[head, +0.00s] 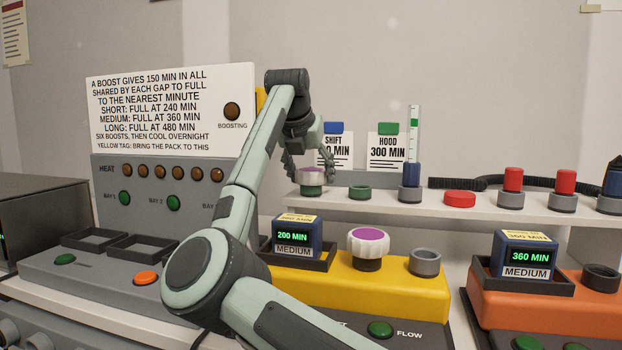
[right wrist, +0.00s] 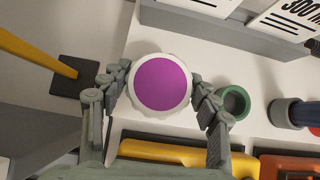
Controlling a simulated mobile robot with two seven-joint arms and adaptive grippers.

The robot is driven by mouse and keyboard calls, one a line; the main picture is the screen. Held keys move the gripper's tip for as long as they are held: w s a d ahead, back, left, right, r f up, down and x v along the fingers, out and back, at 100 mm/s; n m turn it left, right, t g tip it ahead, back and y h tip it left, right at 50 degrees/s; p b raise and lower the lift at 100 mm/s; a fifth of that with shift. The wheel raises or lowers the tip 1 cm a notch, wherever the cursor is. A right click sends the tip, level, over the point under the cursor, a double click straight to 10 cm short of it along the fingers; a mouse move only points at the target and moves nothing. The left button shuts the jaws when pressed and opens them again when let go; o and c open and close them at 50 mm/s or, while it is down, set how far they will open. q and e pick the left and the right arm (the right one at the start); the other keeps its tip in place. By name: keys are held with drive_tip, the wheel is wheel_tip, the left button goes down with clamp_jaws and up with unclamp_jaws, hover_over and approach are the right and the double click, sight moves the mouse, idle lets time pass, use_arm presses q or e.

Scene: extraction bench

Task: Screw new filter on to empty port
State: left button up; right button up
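A filter with a purple top and white rim (head: 311,177) stands upright in a green holder at the left of the shelf. It also fills the middle of the right wrist view (right wrist: 161,84). My right gripper (head: 312,172) reaches down around it, with a finger against each side of the rim. Another purple-topped white filter (head: 368,241) sits on a dark port of the yellow unit (head: 385,289). A grey open port (head: 425,262) beside it is empty. The orange unit (head: 550,303) has a dark open port (head: 601,277), also empty. My left gripper is out of view.
An empty green holder (head: 360,191) is just right of the gripped filter. Battery packs (head: 297,234) sit in trays on the units. A boosting station (head: 150,185) stands at left.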

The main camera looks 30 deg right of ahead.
sight(311, 169)
drive_tip(key=c, duration=0.6)
drive_tip(key=shift+r+p, duration=1.1)
drive_tip(key=shift+r, duration=0.3)
drive_tip(key=shift+r+p, duration=0.35)
drive_tip(key=shift+r, duration=0.9)
